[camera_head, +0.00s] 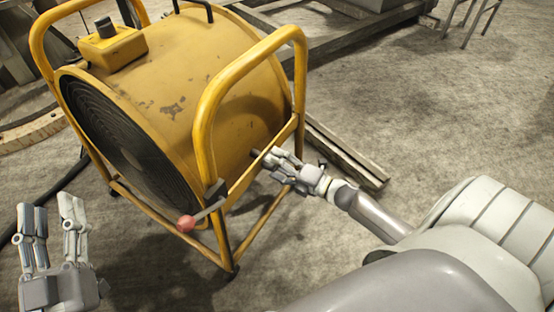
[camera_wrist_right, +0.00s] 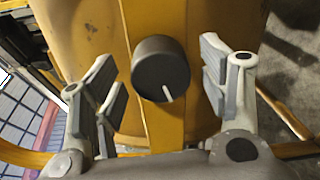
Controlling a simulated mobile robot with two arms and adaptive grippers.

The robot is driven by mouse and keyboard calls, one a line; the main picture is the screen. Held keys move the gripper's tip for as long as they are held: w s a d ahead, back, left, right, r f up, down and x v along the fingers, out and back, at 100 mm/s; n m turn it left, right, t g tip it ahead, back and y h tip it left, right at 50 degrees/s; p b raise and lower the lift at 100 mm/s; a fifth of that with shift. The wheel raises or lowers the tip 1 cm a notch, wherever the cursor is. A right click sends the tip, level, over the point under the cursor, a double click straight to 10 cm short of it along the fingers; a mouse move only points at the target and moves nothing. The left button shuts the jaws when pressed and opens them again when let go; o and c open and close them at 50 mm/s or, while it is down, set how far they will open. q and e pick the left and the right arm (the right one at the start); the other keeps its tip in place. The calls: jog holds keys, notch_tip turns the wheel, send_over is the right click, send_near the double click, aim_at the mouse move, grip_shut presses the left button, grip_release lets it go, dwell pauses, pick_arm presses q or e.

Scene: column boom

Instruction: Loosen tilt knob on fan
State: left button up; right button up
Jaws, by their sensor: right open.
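The yellow drum fan (camera_head: 185,85) stands in its tubular frame in the head view, with its dark grille (camera_head: 125,140) facing lower left. The tilt knob (camera_wrist_right: 161,68), dark and round with a pale line on its face, sits on a yellow frame bar in the right wrist view. My right gripper (camera_wrist_right: 162,80) is open, with one finger on each side of the knob and a visible gap to both. In the head view my right gripper (camera_head: 264,160) is at the fan's right side bar. My left gripper (camera_head: 53,212) is open and empty at lower left, away from the fan.
A lever with a red ball end (camera_head: 186,223) sticks out from the frame's near corner. A wooden beam (camera_head: 345,157) lies on the floor right of the fan. A dark hose (camera_head: 45,195) runs at left.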

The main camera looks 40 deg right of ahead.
jog(key=v, duration=1.1)
jog(key=shift+s, duration=0.4)
jog(key=shift+d, duration=0.1)
